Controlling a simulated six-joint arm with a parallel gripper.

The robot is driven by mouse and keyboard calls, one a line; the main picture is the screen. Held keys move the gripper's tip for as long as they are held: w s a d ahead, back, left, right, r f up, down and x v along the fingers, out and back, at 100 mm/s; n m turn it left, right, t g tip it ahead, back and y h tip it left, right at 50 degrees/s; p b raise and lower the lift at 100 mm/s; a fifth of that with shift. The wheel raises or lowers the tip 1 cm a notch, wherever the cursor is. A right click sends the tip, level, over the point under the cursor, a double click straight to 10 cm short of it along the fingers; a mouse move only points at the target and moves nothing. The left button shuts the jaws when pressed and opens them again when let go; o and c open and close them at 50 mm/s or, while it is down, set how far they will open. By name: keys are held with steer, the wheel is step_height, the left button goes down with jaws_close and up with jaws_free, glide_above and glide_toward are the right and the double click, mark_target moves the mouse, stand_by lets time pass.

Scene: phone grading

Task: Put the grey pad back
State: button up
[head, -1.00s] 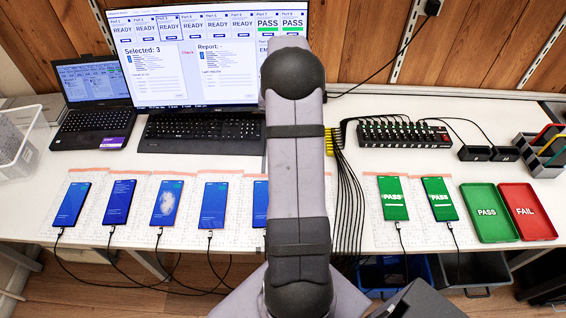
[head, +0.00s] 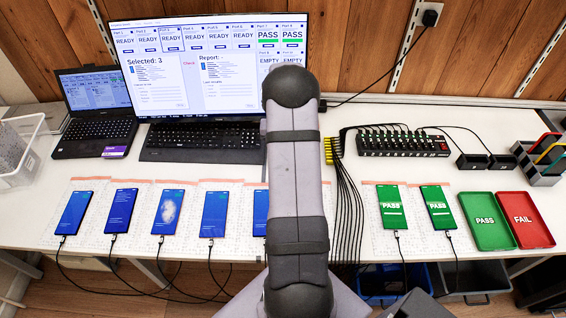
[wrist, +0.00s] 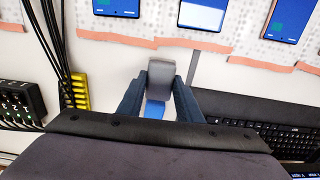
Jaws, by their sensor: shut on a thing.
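My gripper (wrist: 160,84) shows in the wrist view, its two dark blue fingers shut on the grey pad (wrist: 160,71). In the head view, my arm hides the gripper and pad. A dark rack (head: 538,165) with coloured handles stands at the right end of the table.
Several cabled phones (head: 74,213) lie on paper mats along the front. The keyboard (head: 200,142), monitor (head: 215,80) and laptop (head: 97,120) are behind. A black port hub (head: 403,143) with a cable bundle lies right of my arm. A green PASS tray (head: 487,235) and red FAIL tray (head: 525,234) are at right.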

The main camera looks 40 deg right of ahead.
steer(key=shift+f+p, duration=0.35)
steer(key=shift+f, duration=1.4)
steer(key=shift+f, duration=0.2)
steer(key=o, duration=1.1)
steer(key=shift+r, duration=0.1)
step_height(320, 180, up, 12)
steer(key=b, duration=0.2)
steer(key=shift+r+b, duration=0.15)
steer(key=shift+b, duration=0.25)
